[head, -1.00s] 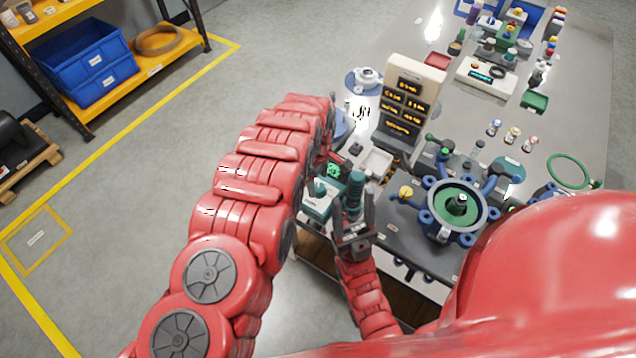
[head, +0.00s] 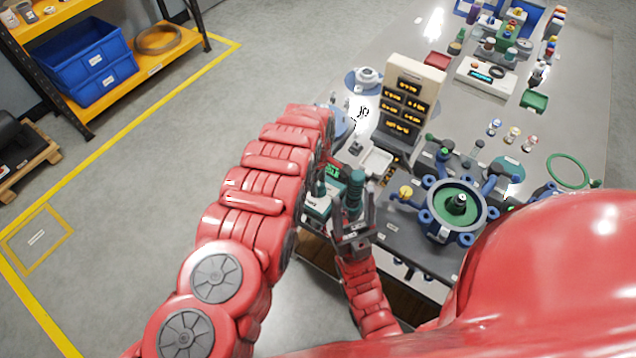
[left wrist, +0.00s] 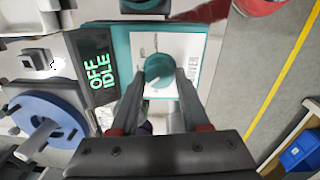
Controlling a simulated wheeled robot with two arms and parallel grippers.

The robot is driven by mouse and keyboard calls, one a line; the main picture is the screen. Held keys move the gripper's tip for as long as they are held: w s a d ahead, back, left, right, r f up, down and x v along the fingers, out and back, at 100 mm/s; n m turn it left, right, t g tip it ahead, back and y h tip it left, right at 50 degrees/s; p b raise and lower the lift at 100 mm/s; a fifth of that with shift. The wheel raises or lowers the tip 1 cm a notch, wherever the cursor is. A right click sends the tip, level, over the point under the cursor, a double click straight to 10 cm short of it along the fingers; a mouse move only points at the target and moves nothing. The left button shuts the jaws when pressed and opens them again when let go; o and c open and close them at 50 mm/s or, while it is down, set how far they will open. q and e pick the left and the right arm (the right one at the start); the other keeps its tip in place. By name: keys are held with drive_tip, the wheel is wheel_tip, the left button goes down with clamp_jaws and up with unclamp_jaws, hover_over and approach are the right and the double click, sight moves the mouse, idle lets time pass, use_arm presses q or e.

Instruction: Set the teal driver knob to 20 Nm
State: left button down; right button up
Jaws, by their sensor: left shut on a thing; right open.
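The teal knob (left wrist: 158,68) sits on a white dial plate (left wrist: 143,93) with printed marks, on a teal unit (left wrist: 124,48). A white pointer line on the knob aims toward the lower left; the dial numbers are too small to read. The unit's screen (left wrist: 98,72) reads "OFF IDLE" in green. My left gripper (left wrist: 164,82) is shut on the knob. In the head view my left arm hides most of that gripper. My right gripper (head: 353,203) is open near a teal driver handle (head: 355,183); I cannot tell whether they touch.
A display stand (head: 409,92) with orange text rises behind the unit. A blue wheel-like fixture (head: 430,212) with a green centre stands to the right. A white tray (head: 377,161) lies close by. Open floor (head: 150,170) is left of the bench.

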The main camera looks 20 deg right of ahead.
use_arm(q)
drive_tip(key=shift+m, duration=0.3)
drive_tip(key=m+b, duration=0.2)
drive_tip(key=shift+w+f+m, duration=0.1)
drive_tip(key=shift+m, duration=0.3)
drive_tip(key=m+b, duration=0.2)
drive_tip(key=m, duration=0.2)
drive_tip(key=shift+m+b, duration=0.3)
drive_tip(key=m+b, duration=0.1)
drive_tip(key=m, duration=0.2)
drive_tip(key=shift+w+d+m, duration=0.1)
drive_tip(key=shift+m, duration=0.2)
drive_tip(key=m+b, duration=0.1)
drive_tip(key=m, duration=0.2)
drive_tip(key=shift+g, duration=0.3)
drive_tip(key=shift+m, duration=0.6)
